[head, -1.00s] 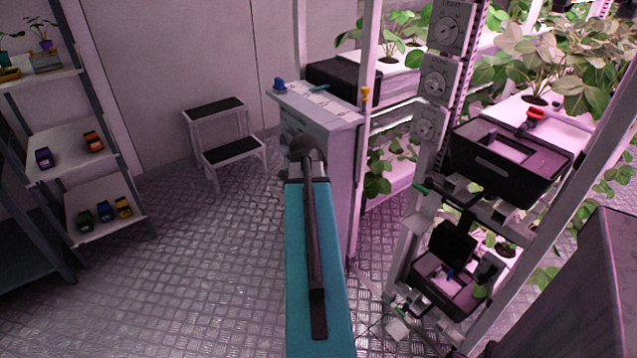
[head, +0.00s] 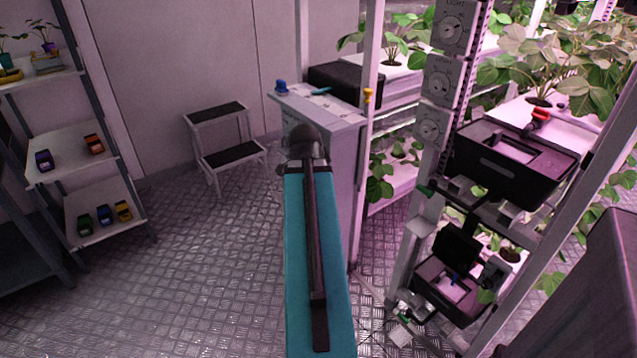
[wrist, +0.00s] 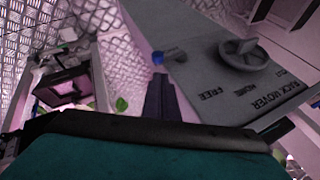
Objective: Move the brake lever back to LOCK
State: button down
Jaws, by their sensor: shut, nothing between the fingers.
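The rack mover console (head: 345,118) is a pale box with a sloped top, right of centre in the head view. In the wrist view its grey panel (wrist: 205,60) carries a round knob (wrist: 240,55) and the words RACK MOVER, HOME and FREE. A blue-capped piece (wrist: 157,57), which may be the brake lever's end, shows at the panel's left edge. I see no LOCK label. My gripper (wrist: 160,88) is shut and empty, its dark fingertips just below the blue cap; contact is unclear. In the head view my own arm hides the fingers.
A plant rack with black bins (head: 513,165) and dials (head: 436,82) stands right of the console. A step stool (head: 225,135) stands left of it, and a shelf with small coloured items (head: 95,208) is at far left. Open metal floor lies between.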

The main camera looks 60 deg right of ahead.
jog(key=shift+s+a+b, duration=0.15)
jog(key=shift+b, duration=0.4)
jog(key=shift+s+a+r+b, duration=0.85)
jog(key=shift+a+r+b, duration=0.3)
jog(key=shift+b, duration=1.5)
